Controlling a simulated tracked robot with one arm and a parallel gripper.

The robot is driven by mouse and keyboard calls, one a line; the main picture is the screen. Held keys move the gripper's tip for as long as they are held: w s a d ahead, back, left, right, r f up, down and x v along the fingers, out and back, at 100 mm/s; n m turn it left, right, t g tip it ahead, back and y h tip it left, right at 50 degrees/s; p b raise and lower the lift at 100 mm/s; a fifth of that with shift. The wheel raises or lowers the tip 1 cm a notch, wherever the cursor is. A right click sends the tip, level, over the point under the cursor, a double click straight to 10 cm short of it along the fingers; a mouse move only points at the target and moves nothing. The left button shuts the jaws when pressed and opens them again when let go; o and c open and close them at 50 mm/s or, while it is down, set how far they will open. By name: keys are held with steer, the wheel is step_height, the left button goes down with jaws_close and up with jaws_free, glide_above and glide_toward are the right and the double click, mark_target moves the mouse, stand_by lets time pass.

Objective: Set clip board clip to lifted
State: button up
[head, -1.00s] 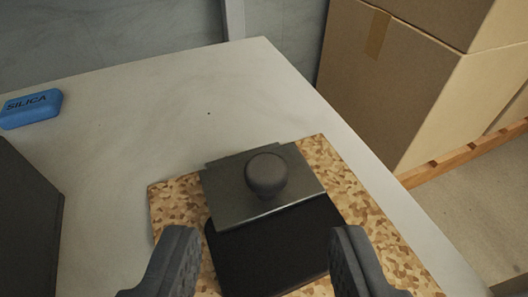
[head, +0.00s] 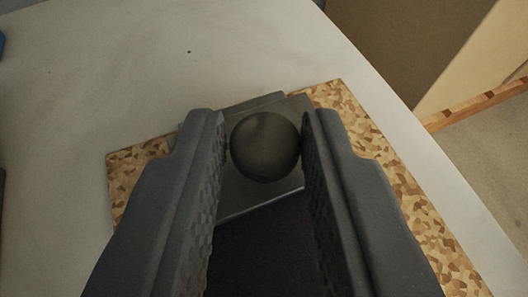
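The clip board (head: 135,168) is a tan, cork-patterned board lying on the pale table, with a black sheet or pad (head: 262,250) on it. Its clip (head: 255,198) is a dark grey metal plate across the board's far end, partly hidden by my fingers. A round dark knob (head: 265,147) stands on the clip. My gripper (head: 265,140) has one finger on each side of the knob. Both fingers appear to touch it, with no clear gap. I cannot tell the clip's exact tilt from this angle.
The pale table (head: 150,75) is mostly clear beyond the board. A blue object shows slightly at the left edge.

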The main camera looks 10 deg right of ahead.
jaws_close()
steer(key=shift+r+p, duration=0.15)
steer(key=shift+p, duration=0.25)
